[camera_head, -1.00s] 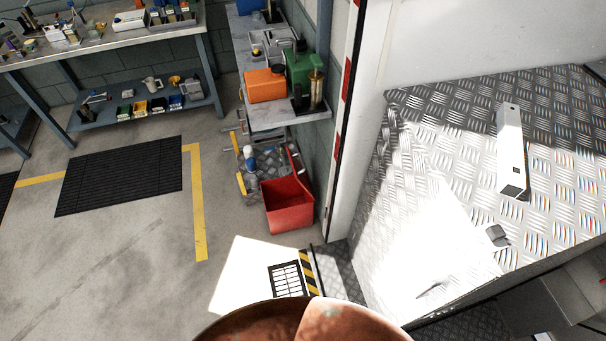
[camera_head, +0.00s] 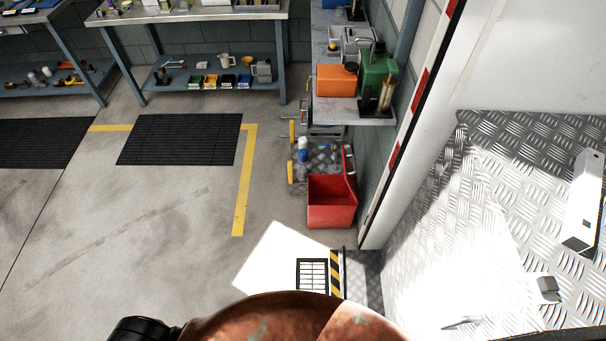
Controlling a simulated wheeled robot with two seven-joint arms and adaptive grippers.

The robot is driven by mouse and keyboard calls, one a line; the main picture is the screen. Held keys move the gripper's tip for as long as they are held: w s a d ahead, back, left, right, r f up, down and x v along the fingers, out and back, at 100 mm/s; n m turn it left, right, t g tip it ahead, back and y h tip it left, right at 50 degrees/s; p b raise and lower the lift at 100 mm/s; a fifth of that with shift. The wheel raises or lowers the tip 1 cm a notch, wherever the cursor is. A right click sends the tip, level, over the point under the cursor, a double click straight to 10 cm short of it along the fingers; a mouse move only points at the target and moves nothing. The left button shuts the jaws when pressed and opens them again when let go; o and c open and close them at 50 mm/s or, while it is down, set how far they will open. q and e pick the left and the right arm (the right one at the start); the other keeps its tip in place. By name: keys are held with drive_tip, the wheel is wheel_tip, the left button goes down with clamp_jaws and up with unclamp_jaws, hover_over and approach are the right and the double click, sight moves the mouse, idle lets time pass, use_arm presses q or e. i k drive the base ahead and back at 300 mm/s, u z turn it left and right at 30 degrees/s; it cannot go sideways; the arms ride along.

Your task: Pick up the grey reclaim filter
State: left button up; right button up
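I cannot pick out the grey reclaim filter with certainty. A small grey canister-like item (camera_head: 262,71) stands at the right end of the workbench's lower shelf, too small to identify. Neither of my grippers shows a fingertip in the head view. A black rounded part at the bottom left edge may be part of my arm, but no fingers are visible on it.
A workbench (camera_head: 190,17) and side shelf (camera_head: 350,112) stand at the back; the shelf holds an orange container (camera_head: 337,80) and green can (camera_head: 377,76). A red bin (camera_head: 332,205) is below. A tread-plate surface (camera_head: 490,190) lies right.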

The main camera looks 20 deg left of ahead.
sight(302, 174)
drive_tip(key=u, duration=1.6)
drive_tip(key=i, duration=1.9)
drive_tip(key=z, duration=2.75)
